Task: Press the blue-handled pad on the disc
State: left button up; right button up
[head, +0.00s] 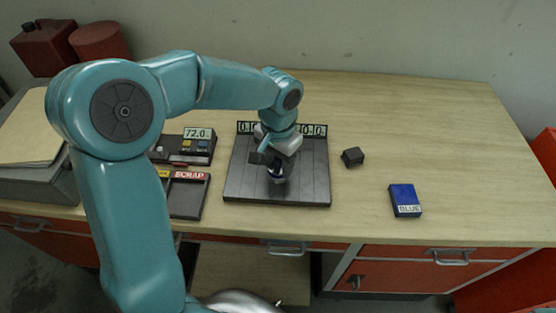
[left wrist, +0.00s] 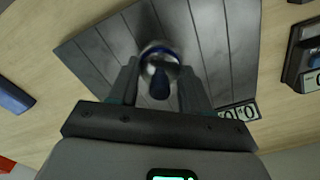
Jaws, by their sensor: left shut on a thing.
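My left gripper (head: 274,168) points down over the dark grey slatted plate (head: 308,180) on the bench. In the left wrist view its two fingers (left wrist: 158,72) stand on either side of the dark blue handle (left wrist: 160,84) of the pad, and the gripper is shut on it. A round metal piece with a blue rim (left wrist: 158,50) shows just beyond the handle; I cannot tell the pad's face from the disc there. In the head view the gripper largely hides both, and contact with the plate is unclear. My right gripper is not in view.
A small dark block (head: 352,157) and a blue box marked BLUE (head: 405,198) lie right of the plate. A display unit reading 72.0 (head: 198,134) and a tray marked SCRAP (head: 187,198) stand close on its left. The bench's back right is clear.

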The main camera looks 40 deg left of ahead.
pick_arm(q)
jog(key=shift+r+p, duration=2.25)
jog(key=shift+r, duration=0.65)
jog(key=shift+r+p, duration=0.4)
jog(key=shift+r, duration=0.25)
jog(key=shift+f, duration=0.2)
